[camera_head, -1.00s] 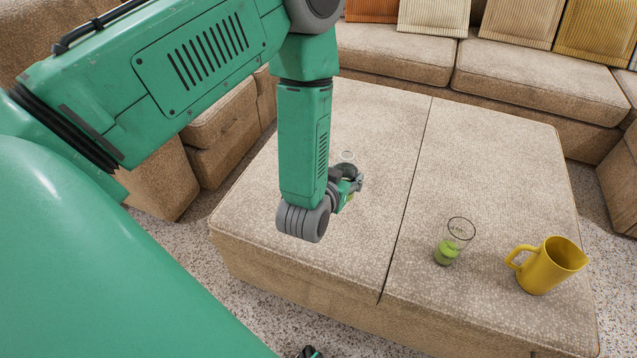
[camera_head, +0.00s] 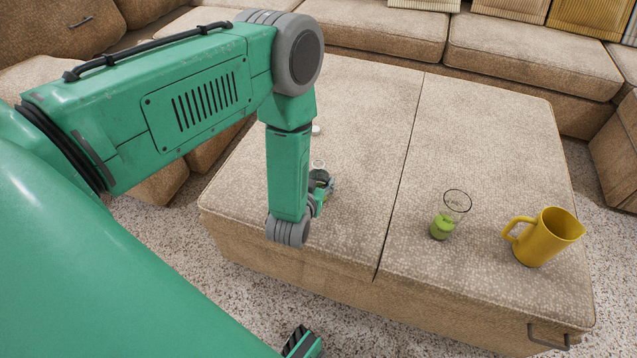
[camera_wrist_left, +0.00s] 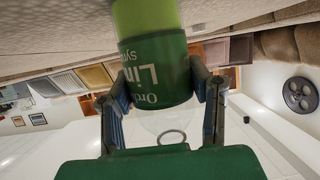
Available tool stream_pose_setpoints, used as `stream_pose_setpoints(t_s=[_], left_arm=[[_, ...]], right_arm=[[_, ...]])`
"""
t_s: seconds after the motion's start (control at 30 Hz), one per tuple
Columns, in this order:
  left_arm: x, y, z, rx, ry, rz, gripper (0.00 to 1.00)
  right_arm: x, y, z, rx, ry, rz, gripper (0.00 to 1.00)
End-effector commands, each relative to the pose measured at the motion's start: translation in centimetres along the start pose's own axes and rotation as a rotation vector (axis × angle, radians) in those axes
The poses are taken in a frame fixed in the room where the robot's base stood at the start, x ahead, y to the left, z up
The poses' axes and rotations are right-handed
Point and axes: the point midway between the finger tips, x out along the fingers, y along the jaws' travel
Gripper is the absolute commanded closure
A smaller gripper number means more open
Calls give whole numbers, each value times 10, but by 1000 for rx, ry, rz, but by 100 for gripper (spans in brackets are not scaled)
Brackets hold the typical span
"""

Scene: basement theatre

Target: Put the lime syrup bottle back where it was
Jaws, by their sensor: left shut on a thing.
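My left gripper (camera_head: 320,188) is shut on the lime syrup bottle (camera_wrist_left: 158,75). In the left wrist view the bottle has a dark green label, with the lettering upside down in that picture, and bright green syrup; its clear neck ends in a ring. A finger presses on each side of the label. In the head view its clear mouth (camera_head: 318,164) shows above the gripper, which hides most of the body. The bottle is upright over the left half of the beige ottoman (camera_head: 350,105). Its base is out of sight, so I cannot tell whether it touches.
A glass (camera_head: 450,212) with green liquid and a yellow pitcher (camera_head: 543,237) stand on the ottoman's right half. A small white thing (camera_head: 316,130) is partly hidden behind my forearm. A sofa (camera_head: 530,57) lies behind. The ottoman's middle is clear.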

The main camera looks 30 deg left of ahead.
Motion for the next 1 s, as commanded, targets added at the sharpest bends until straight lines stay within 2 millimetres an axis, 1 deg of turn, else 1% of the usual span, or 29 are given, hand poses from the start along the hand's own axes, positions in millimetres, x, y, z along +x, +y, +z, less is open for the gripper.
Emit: stream_pose_setpoints(t_s=[0.23,0.27,0.3,0.33,0.63,0.7,0.77,0.83,1.0], left_arm=[[0,0,1,0,-2,0,91],[0,0,2,0,-3,0,51],[0,0,1,0,-3,0,37],[0,0,1,0,-3,0,34],[0,0,0,0,-2,0,34],[-3,0,-2,1,-4,0,34],[-10,0,-1,1,-7,0,34],[-22,0,-2,2,-7,1,34],[-59,0,-3,2,-8,1,34]], right_arm=[[0,0,0,0,1,0,32],[0,0,0,0,1,0,32],[0,0,0,0,1,0,32],[0,0,0,0,1,0,32],[-1,0,0,0,1,0,32],[-3,0,0,0,0,0,32],[-6,0,0,0,0,0,32],[-12,0,-1,0,0,0,32],[-28,0,-2,0,0,0,32]])
